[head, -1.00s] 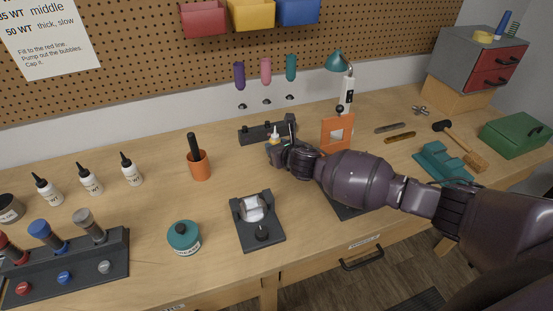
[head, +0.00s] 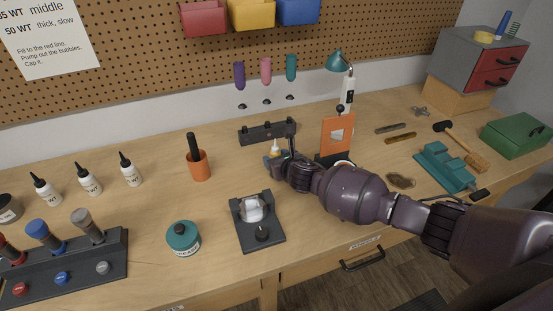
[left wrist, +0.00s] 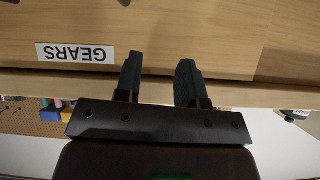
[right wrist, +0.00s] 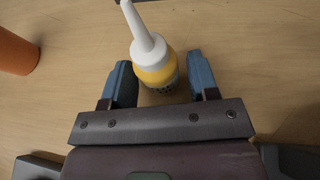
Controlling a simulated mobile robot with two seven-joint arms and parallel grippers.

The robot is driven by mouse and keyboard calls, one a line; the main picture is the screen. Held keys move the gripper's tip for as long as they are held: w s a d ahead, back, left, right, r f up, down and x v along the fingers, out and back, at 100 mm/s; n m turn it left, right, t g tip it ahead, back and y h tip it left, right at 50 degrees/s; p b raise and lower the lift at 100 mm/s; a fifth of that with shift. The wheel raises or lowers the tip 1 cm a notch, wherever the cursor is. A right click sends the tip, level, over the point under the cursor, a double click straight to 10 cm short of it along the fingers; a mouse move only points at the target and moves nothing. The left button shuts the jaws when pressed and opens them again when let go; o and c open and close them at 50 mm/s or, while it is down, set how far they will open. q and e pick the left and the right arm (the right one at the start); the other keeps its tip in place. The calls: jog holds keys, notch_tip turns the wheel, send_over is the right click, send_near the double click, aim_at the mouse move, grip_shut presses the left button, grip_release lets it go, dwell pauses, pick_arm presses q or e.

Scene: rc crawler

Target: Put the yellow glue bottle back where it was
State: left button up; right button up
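The yellow glue bottle (right wrist: 155,70) has a yellow body, a dark-marked label and a white nozzle. In the right wrist view it is between the two blue fingers of my right gripper (right wrist: 160,75). A narrow strip of wood shows beside the right finger, so the fingers look open around it. In the head view the bottle's white nozzle (head: 275,147) shows just beyond the right gripper (head: 277,158), in front of the dark rack (head: 267,132). Its base is mostly hidden. My left gripper (left wrist: 158,80) is open and empty in front of the drawer labelled GEARS.
Several white bottles (head: 90,180) stand at the left. An orange cup (head: 199,166), a teal jar (head: 183,240) and a black stand (head: 257,222) are on the bench. An orange panel (head: 337,135) stands right of the gripper. The wood left of the gripper is clear.

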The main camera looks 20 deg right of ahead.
jog(key=shift+r, duration=0.1)
jog(key=shift+s+r, duration=0.1)
jog(key=shift+r, duration=0.05)
jog(key=p+v, duration=0.1)
jog(key=v, duration=0.9)
jog(key=shift+s+d+r, duration=0.1)
jog(key=shift+s, duration=0.3)
jog(key=shift+s+r, duration=0.2)
jog(key=shift+s, duration=0.25)
jog(key=shift+s+d+f, duration=0.1)
